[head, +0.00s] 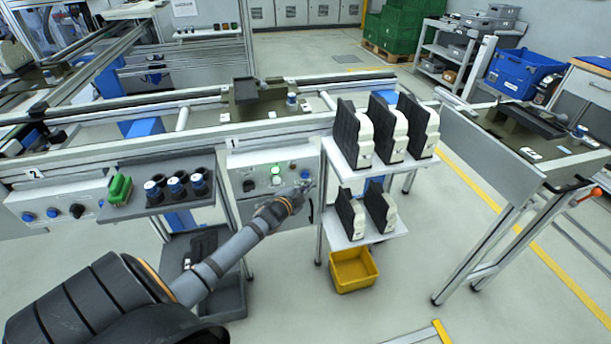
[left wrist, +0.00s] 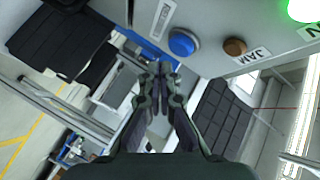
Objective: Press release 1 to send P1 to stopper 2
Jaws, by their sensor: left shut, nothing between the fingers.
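A grey control panel (head: 262,163) on the front of the conveyor carries a lit green lamp, a black knob and small buttons. My left gripper (head: 303,187) is shut and empty at the panel's right end. In the left wrist view the closed fingertips (left wrist: 161,68) point toward the panel, with a blue button (left wrist: 182,43) just beyond them; a gap seems to show between them. A label beside the button is not readable. A pallet carrier (head: 243,108) with a dark fixture sits on the conveyor above the panel; its marking is unreadable. My right gripper is not in view.
A brown JAM lamp (left wrist: 235,47) sits beside the blue button. A white rack (head: 349,167) with black-and-white parts stands right of the panel, above a yellow bin (head: 353,270). A shelf (head: 165,201) with dark cups is at left. Another panel (head: 60,205) stands farther left.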

